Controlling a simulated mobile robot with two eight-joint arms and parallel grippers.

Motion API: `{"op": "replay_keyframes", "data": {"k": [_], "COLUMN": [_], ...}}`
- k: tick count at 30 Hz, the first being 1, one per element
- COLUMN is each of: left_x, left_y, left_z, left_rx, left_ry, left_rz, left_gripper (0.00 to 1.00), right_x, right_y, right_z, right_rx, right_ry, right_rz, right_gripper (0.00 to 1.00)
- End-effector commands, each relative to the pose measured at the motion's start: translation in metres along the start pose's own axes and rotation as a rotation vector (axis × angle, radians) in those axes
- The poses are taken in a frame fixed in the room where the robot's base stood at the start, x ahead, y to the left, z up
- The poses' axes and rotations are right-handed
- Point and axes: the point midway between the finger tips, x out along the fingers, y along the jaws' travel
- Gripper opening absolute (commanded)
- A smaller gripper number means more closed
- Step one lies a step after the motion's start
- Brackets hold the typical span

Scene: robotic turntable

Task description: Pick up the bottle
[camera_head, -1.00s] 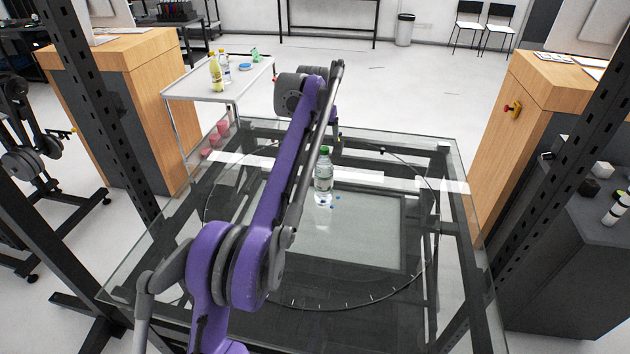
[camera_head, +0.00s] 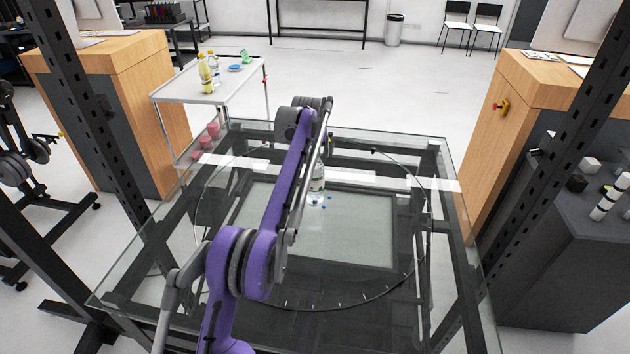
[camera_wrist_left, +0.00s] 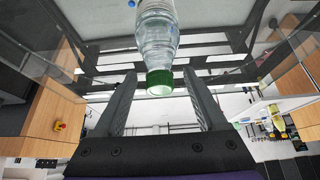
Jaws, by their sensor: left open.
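The bottle (camera_head: 318,186) is clear plastic with a pale label. It stands upright on the glass turntable top (camera_head: 365,230), partly hidden by my left arm in the head view. The left wrist view shows the bottle (camera_wrist_left: 157,38) upside down in the picture, with its green cap toward my palm. My left gripper (camera_wrist_left: 159,74) is open, one finger on each side of the cap end, with gaps between fingers and cap. In the head view its fingers are hidden by the arm. My right gripper is in neither view.
A white trolley (camera_head: 185,92) with a yellow bottle (camera_head: 205,75) and other items stands at the back left. Wooden cabinets (camera_head: 130,62) flank the glass table, and dark upright posts stand near both sides. The glass right of the bottle is clear.

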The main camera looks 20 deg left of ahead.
Motion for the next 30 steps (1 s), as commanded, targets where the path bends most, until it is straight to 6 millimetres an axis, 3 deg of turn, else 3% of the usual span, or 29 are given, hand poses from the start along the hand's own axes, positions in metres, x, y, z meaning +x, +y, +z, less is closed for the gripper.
{"op": "replay_keyframes", "data": {"k": [8, 20, 30], "left_x": [0.0026, 0.0024, 0.0022], "left_y": [0.0001, 0.0001, 0.0001], "left_z": [0.0000, 0.0000, 0.0000], "left_rx": [0.000, 0.000, 0.000], "left_ry": [0.000, 0.000, 0.000], "left_rz": [0.000, 0.000, 0.000], "left_gripper": [0.72, 0.00, 0.00], "right_x": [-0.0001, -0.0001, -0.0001], "right_y": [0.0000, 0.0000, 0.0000], "right_z": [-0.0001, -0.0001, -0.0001], "right_rx": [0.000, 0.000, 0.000], "right_ry": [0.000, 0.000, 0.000], "right_rz": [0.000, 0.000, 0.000], "right_gripper": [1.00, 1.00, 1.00]}}
